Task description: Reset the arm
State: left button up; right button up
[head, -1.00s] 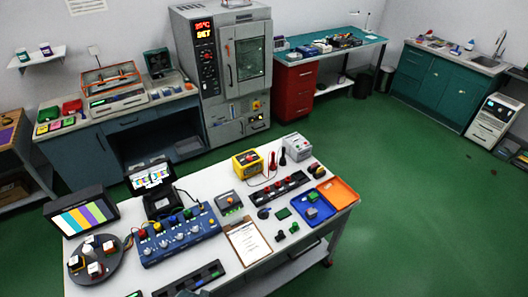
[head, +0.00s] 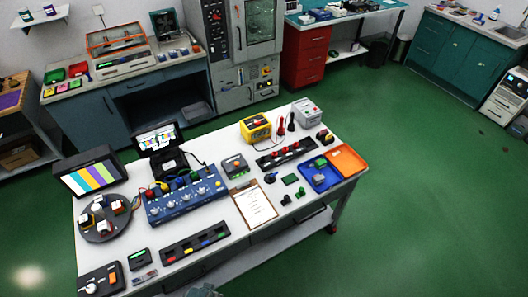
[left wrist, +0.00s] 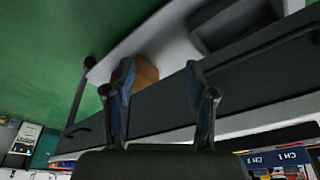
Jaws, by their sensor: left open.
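My left gripper (left wrist: 162,92) shows in the left wrist view with its two dark fingers spread apart and nothing between them. It points at the side of the white bench, where a dark drawer front (left wrist: 180,95) and a lower shelf lie beyond the fingers. In the head view only a small grey part of my arm shows at the bottom edge, in front of the bench. My right gripper is in neither view.
The white bench (head: 215,215) carries a blue control box (head: 185,203), a clipboard (head: 254,205), a yellow meter (head: 255,127), an orange tray (head: 346,158) and a colour-bar monitor (head: 88,178). Green floor (head: 420,220) lies clear to the right.

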pick_arm(q)
jog(key=s+a+f+g+b, duration=0.15)
jog(key=s+f, duration=0.25)
jog(key=f, duration=0.8)
jog(key=s+d+f+t+b, duration=0.15)
jog(key=s+f, duration=0.25)
jog(key=f, duration=0.8)
jog(key=s+a+f+g+b, duration=0.1)
jog(key=s+a+f+b, duration=0.2)
jog(key=s+f, duration=0.7)
jog(key=s, duration=0.3)
jog(key=shift+a+f+g, duration=0.15)
jog(key=shift+a+g, duration=0.05)
jog(key=shift+g, duration=0.2)
